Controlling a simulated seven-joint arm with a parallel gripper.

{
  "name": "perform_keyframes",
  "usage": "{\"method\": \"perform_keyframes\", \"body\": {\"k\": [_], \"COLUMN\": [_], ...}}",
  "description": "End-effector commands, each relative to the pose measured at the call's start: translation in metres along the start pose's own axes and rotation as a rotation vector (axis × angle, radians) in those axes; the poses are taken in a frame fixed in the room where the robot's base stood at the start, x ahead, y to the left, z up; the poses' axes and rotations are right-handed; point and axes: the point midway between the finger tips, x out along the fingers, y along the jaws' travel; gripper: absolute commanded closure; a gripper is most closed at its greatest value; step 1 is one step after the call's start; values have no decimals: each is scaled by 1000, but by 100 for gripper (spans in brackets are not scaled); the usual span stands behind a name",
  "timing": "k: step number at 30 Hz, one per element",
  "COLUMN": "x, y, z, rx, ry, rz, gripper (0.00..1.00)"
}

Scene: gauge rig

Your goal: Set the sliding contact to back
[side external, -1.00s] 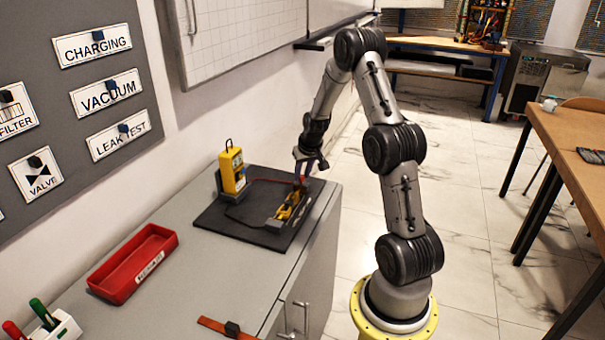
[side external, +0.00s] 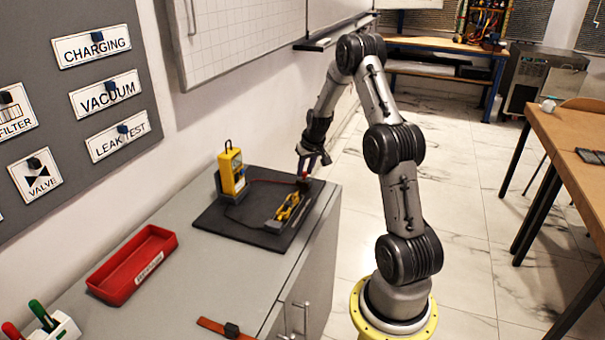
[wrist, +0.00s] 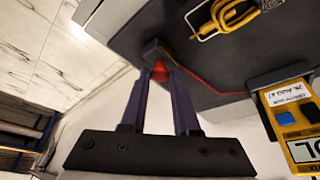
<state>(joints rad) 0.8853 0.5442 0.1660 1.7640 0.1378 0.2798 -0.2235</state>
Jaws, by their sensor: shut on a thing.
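A red knob (wrist: 160,72) on a small dark block (wrist: 154,50) shows between my fingertips in the wrist view. It seems to be the sliding contact, with a red wire running from it. My gripper (wrist: 159,78) is shut on the red knob; the fingers hide part of it. In the side view my gripper (side external: 304,176) is at the far right edge of the black board (side external: 225,229). A yellow frame-like part (side external: 288,207) lies on the board, nearer the camera than my gripper. It also shows in the wrist view (wrist: 232,14).
A yellow meter (side external: 232,172) stands at the board's back left, also in the wrist view (wrist: 296,130). A red tray (side external: 132,265) and an orange strip with a dark block (side external: 225,329) lie nearer on the grey cabinet (side external: 190,290). The cabinet edge is close to my gripper.

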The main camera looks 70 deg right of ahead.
Motion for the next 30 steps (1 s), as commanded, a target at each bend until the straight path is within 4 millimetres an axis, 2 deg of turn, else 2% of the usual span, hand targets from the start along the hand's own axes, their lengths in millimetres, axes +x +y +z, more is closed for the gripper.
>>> {"method": "perform_keyframes", "body": {"k": [9,10,15,25,30], "x": [1,1,1,-2,-21], "y": [5,5,5,3,3], "z": [-5,-5,-4,-3,-4], "rx": [0,0,0,-1,-2], "ry": [7,8,7,3,7], "rz": [3,3,2,1,1], "gripper": [100,69,41,41,41]}}
